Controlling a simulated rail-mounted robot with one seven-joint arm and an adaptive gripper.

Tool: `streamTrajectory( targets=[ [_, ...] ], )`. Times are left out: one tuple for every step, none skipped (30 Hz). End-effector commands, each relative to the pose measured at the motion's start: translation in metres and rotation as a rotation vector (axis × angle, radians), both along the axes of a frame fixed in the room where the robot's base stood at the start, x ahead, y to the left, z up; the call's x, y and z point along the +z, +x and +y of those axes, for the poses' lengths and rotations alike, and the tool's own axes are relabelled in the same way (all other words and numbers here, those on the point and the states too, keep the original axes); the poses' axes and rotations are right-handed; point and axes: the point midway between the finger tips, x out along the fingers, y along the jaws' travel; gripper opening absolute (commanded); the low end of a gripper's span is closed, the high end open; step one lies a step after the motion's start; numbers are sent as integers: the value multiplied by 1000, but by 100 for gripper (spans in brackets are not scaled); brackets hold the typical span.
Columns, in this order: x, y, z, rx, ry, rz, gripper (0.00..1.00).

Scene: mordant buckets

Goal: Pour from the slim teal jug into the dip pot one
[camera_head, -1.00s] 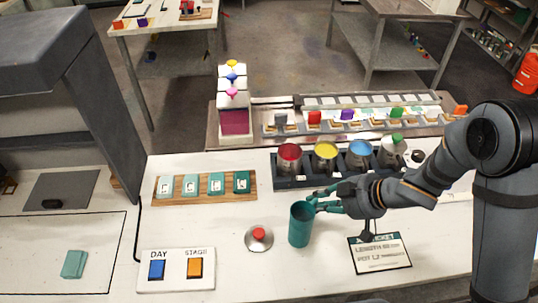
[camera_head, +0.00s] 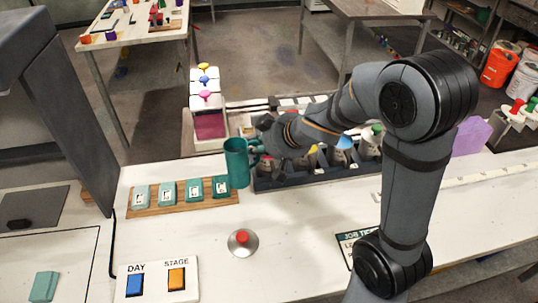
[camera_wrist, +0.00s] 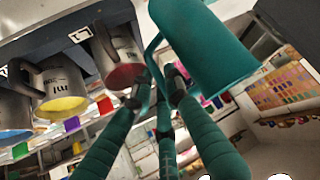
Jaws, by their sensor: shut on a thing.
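The slim teal jug (camera_head: 237,163) is upright near the left end of the dark pot rack (camera_head: 300,183), apparently raised off the counter. My gripper (camera_head: 257,152) is shut on its handle; the wrist view shows the green fingers (camera_wrist: 160,88) at the handle beside the jug (camera_wrist: 203,45). The metal dip pots stand in a row in the rack. In the wrist view the pot with red inside (camera_wrist: 118,52) is closest to the jug, then a yellow one (camera_wrist: 58,88) and a blue one (camera_wrist: 12,120). My arm covers part of the row in the head view. I cannot read which pot is one.
A wooden board with teal swatches (camera_head: 180,207) lies left of the jug. A red button (camera_head: 242,240) and a day/stage switch panel (camera_head: 157,282) are on the counter in front.

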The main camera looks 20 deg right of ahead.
Motion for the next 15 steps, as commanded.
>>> streamTrajectory(
  targets=[
    [-1, 5, 3, -21, 1, -6, 0],
    [-1, 7, 4, -35, 2, -8, 0],
    [0, 10, 5, -56, 3, -9, 0],
    [0, 12, 5, -71, 3, -10, 0],
    [1, 13, 6, -84, 4, -12, 0],
    [2, 15, 7, -104, 4, -13, 0],
    [2, 17, 8, -118, 6, -14, 0],
    [3, 18, 8, -132, 6, -15, 0],
    [3, 19, 9, -150, 6, -17, 0],
    [3, 20, 9, -164, 6, -18, 0],
    [3, 21, 10, -176, 6, -19, 0],
    [3, 21, 10, -195, 6, -20, 0],
    [3, 21, 10, -206, 7, -22, 0],
    [3, 22, 10, -220, 7, -22, 0],
    [3, 22, 11, -236, 6, -23, 0]
  ],
)
